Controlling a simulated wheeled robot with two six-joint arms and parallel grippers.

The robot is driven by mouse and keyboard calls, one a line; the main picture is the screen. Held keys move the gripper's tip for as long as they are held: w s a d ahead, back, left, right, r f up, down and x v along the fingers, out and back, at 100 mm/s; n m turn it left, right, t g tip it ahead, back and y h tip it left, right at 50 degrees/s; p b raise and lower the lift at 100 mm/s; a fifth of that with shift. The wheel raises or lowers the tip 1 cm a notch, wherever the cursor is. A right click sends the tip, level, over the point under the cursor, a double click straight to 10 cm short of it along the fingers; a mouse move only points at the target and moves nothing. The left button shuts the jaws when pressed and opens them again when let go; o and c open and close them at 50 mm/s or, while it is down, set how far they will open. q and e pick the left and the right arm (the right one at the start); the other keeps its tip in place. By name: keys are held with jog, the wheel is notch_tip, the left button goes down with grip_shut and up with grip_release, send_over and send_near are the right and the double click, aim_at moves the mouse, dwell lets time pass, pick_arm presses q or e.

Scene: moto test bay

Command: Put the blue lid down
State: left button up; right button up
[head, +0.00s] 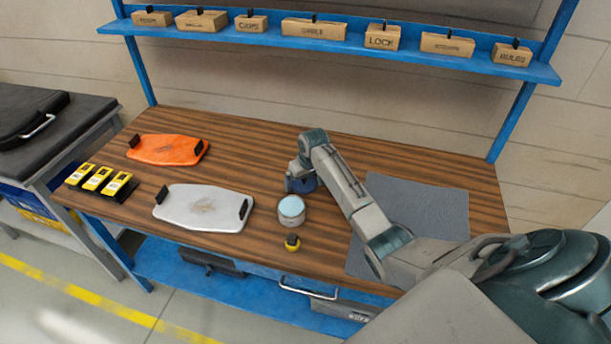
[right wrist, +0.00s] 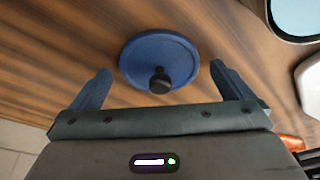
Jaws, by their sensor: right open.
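The blue lid (right wrist: 158,58) is a round disc with a black knob, lying on the wooden table (head: 255,143). In the head view the blue lid (head: 301,184) is partly hidden under my right gripper (head: 299,180). In the right wrist view my right gripper (right wrist: 162,90) is open, with its fingers apart on either side of the lid and nothing between them touching it. My left gripper is not in view.
A white tray (head: 200,208) and an orange tray (head: 165,149) with black handles lie to the left. Yellow devices (head: 98,179) sit at the left edge. A grey mat (head: 425,205) lies right. Labelled boxes (head: 314,28) fill the shelf above.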

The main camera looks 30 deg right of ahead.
aim_at(310, 190)
jog(key=b+v, duration=0.1)
jog(key=v, duration=1.1)
jog(key=shift+r+b, duration=0.15)
jog(key=shift+b, duration=0.25)
